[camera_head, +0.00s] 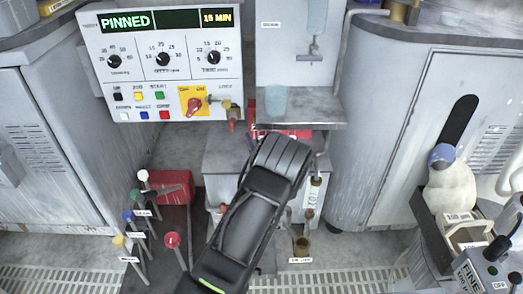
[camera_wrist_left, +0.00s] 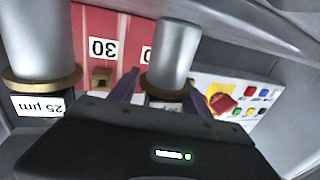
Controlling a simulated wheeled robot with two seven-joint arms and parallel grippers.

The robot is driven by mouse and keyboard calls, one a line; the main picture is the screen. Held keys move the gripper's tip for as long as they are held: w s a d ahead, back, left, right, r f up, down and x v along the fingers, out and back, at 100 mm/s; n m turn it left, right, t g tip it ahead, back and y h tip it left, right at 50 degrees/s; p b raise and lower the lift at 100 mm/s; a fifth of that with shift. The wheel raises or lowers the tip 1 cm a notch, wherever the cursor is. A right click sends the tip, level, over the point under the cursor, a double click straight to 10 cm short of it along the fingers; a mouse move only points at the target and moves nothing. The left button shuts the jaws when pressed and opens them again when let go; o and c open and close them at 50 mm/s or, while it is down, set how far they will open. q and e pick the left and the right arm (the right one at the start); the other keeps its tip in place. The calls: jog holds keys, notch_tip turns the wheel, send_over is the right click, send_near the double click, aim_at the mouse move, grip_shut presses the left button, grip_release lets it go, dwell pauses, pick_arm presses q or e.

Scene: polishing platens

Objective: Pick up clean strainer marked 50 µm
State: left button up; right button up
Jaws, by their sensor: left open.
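In the left wrist view a grey cylinder with a brass rim (camera_wrist_left: 173,52) stands between the two purple-grey fingers of my left gripper (camera_wrist_left: 162,88). The fingers are open, one on each side of it; I cannot tell whether they touch it. A white label below its rim is mostly hidden by the gripper body, so its marking is unreadable. A second similar cylinder (camera_wrist_left: 38,45) at the left carries an upside-down 25 µm label (camera_wrist_left: 38,106). In the head view my left arm covers the middle and hides its fingertips. My right gripper is not in view.
A red panel numbered 30 (camera_wrist_left: 95,22) lies behind the cylinders. In the head view a control panel (camera_head: 170,90) reads PINNED and 15 MIN. A metal shelf (camera_head: 320,112) holds a pale cup (camera_head: 275,101). Knobbed levers (camera_head: 172,240) stand at lower left. Grey cabinets flank both sides.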

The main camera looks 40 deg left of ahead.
pick_arm(q)
grip_shut()
dwell(0.4)
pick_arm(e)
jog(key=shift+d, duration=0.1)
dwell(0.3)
